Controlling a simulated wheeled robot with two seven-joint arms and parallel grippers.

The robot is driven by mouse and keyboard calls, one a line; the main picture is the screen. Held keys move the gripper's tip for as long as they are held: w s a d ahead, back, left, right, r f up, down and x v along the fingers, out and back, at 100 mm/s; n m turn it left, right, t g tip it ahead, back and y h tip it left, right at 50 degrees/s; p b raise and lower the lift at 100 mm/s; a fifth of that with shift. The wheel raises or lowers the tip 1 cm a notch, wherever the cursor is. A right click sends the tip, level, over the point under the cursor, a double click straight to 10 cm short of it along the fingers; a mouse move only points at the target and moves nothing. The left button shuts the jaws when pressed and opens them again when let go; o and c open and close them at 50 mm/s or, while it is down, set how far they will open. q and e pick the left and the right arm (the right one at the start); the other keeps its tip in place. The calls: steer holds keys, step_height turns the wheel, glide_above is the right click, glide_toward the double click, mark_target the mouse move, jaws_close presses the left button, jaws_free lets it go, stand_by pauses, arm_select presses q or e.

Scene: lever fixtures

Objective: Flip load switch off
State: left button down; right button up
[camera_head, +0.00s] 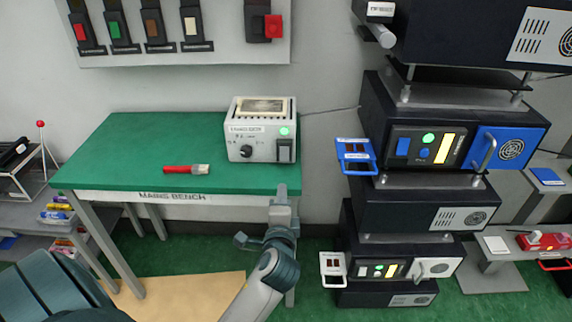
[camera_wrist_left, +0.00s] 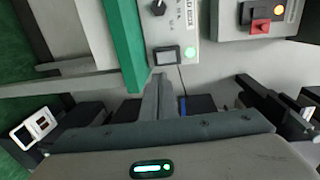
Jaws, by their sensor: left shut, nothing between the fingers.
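A white box (camera_head: 260,131) stands on the right end of the green bench. Its front has a black knob (camera_head: 246,151), a lit green lamp (camera_head: 284,131) and a dark rocker switch (camera_head: 284,149). No label that I can read says load switch. In the left wrist view the rocker (camera_wrist_left: 165,56) shows beside the lit green lamp (camera_wrist_left: 189,53). My left gripper (camera_head: 280,192) is shut and empty, just in front of the bench's right edge and below the rocker. Its fingers (camera_wrist_left: 157,90) point toward the rocker, apart from it. My right gripper is not in view.
A wall panel (camera_head: 200,56) above holds several coloured switches, with a red one (camera_head: 273,27) at its right. A red-handled tool (camera_head: 186,169) lies on the green bench (camera_head: 120,150). Stacked dark units (camera_head: 420,205) with a blue tray (camera_head: 356,153) stand right of the bench.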

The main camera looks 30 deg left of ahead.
mark_target(284, 160)
arm_select(q)
steer(key=shift+w, duration=0.15)
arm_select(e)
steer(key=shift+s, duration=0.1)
